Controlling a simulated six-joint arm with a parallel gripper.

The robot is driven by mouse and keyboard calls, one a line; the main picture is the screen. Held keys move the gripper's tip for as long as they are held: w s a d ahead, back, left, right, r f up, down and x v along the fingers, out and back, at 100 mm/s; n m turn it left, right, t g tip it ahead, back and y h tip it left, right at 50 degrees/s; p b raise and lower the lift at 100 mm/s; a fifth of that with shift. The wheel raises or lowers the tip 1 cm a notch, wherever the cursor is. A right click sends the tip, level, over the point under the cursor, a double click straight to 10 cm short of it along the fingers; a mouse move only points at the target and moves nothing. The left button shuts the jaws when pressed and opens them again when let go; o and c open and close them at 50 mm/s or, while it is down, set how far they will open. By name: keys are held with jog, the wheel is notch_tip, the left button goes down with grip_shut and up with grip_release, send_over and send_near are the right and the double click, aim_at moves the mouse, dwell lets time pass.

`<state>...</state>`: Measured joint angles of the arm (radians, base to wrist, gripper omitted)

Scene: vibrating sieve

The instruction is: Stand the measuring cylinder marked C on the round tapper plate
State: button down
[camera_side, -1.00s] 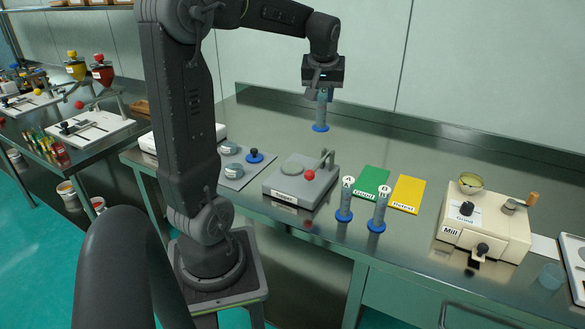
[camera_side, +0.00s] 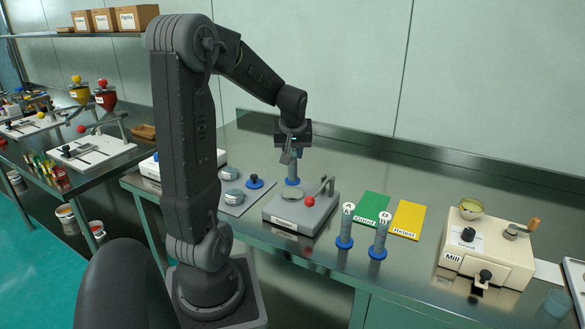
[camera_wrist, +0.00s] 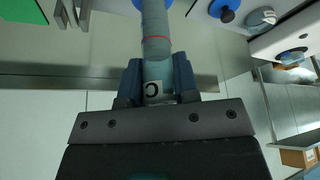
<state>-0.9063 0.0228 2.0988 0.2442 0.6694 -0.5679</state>
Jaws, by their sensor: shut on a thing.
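My gripper (camera_side: 292,155) is shut on the measuring cylinder marked C (camera_side: 293,172), a grey-blue cylinder with a blue foot, held upright. In the wrist view the cylinder (camera_wrist: 155,40) stands between the fingers of my gripper (camera_wrist: 158,80), with the C label (camera_wrist: 160,92) facing the camera and a red ring on the body. In the side view the blue foot appears just above or behind the round tapper plate (camera_side: 292,195); I cannot tell the exact gap. The plate sits on the grey tapper block (camera_side: 285,215).
A red knob (camera_side: 309,201) and upright post (camera_side: 329,186) stand right of the plate. Cylinders A (camera_side: 346,230) and B (camera_side: 380,240) stand in front right. Green (camera_side: 371,208) and yellow (camera_side: 407,218) mats and the mill (camera_side: 490,250) lie further right. A tray with grey pots is left.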

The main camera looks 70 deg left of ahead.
aim_at(293, 163)
jog(key=shift+f, duration=1.85)
jog(key=shift+f, duration=0.15)
jog(key=c, duration=0.9)
grip_release()
jog(key=shift+o, duration=0.2)
